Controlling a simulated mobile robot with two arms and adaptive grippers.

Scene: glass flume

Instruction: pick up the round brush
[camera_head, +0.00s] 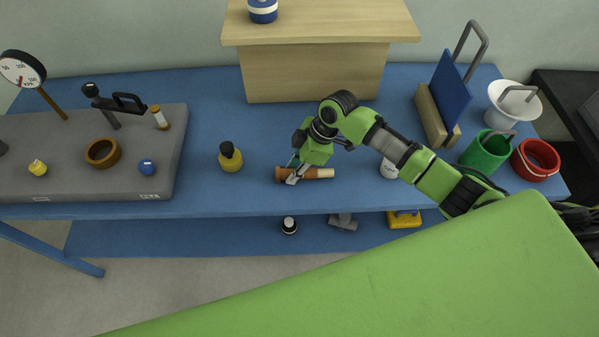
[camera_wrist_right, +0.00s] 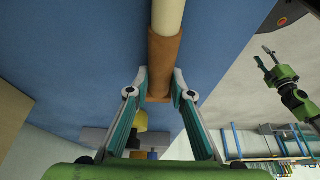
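The round brush (camera_head: 318,173) has a brown grip and a cream end; it lies level above or at the front of the blue bench, cream end to the right in the head view. In the right wrist view the brush (camera_wrist_right: 165,60) runs up the picture, cream end at the top. My right gripper (camera_head: 291,177) is at the brown end. In the right wrist view the right gripper (camera_wrist_right: 160,82) has a finger against each side of the brown grip. My left gripper (camera_wrist_right: 264,57) shows at the right of that view, empty, fingers apart.
A yellow bottle with a black cap (camera_head: 231,160) stands left of the brush. A grey slab (camera_head: 60,185) with small items is further left. A white container (camera_head: 389,169), green cup (camera_head: 484,152) and red bucket (camera_head: 535,160) stand right. A wooden box (camera_head: 315,75) is behind.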

